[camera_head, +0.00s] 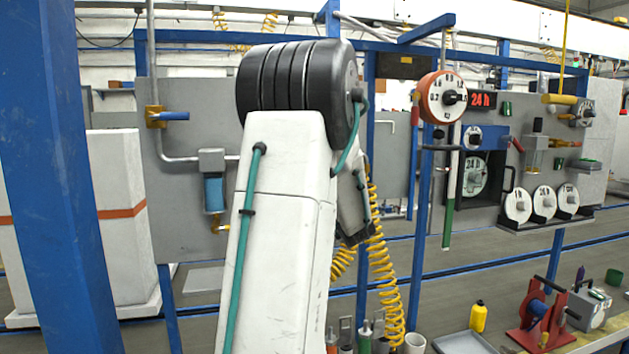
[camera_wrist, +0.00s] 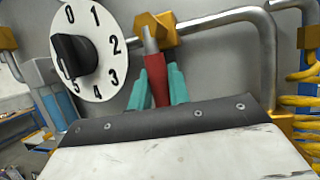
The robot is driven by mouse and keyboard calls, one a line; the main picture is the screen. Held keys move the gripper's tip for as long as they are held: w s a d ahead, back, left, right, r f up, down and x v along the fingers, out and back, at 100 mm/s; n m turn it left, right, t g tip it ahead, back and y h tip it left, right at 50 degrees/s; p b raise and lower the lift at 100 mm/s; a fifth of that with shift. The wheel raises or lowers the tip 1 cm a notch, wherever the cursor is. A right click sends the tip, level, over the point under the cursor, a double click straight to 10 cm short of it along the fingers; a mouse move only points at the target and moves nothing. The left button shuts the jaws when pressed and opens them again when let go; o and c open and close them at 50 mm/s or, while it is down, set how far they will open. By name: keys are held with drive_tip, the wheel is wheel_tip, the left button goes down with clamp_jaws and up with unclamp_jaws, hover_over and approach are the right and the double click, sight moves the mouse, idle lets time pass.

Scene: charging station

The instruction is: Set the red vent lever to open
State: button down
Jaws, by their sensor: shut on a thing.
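The red vent lever (camera_wrist: 155,74) shows in the wrist view, with a grey metal end pointing up at a brass fitting (camera_wrist: 160,26) on a bent grey pipe. My gripper (camera_wrist: 157,90) has its two teal fingers on either side of the red handle and is shut on it. The lever stands close to upright in this view, leaning slightly left at its top. In the head view my white arm hides the gripper, and I cannot make out the lever there.
A white dial (camera_wrist: 101,72) numbered 0 to 5 with a black knob is close left of the lever. The grey pipe (camera_wrist: 267,60) bends down at right, beside a coiled yellow hose (camera_wrist: 299,101). A blue-handled valve (camera_head: 172,116) is on the panel left of my arm.

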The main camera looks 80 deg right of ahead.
drive_tip(key=c, duration=1.3)
unclamp_jaws()
drive_tip(key=v, duration=0.7)
drive_tip(key=shift+s+a+f, duration=0.15)
drive_tip(key=shift+s+a, duration=0.05)
drive_tip(key=shift+a, duration=0.1)
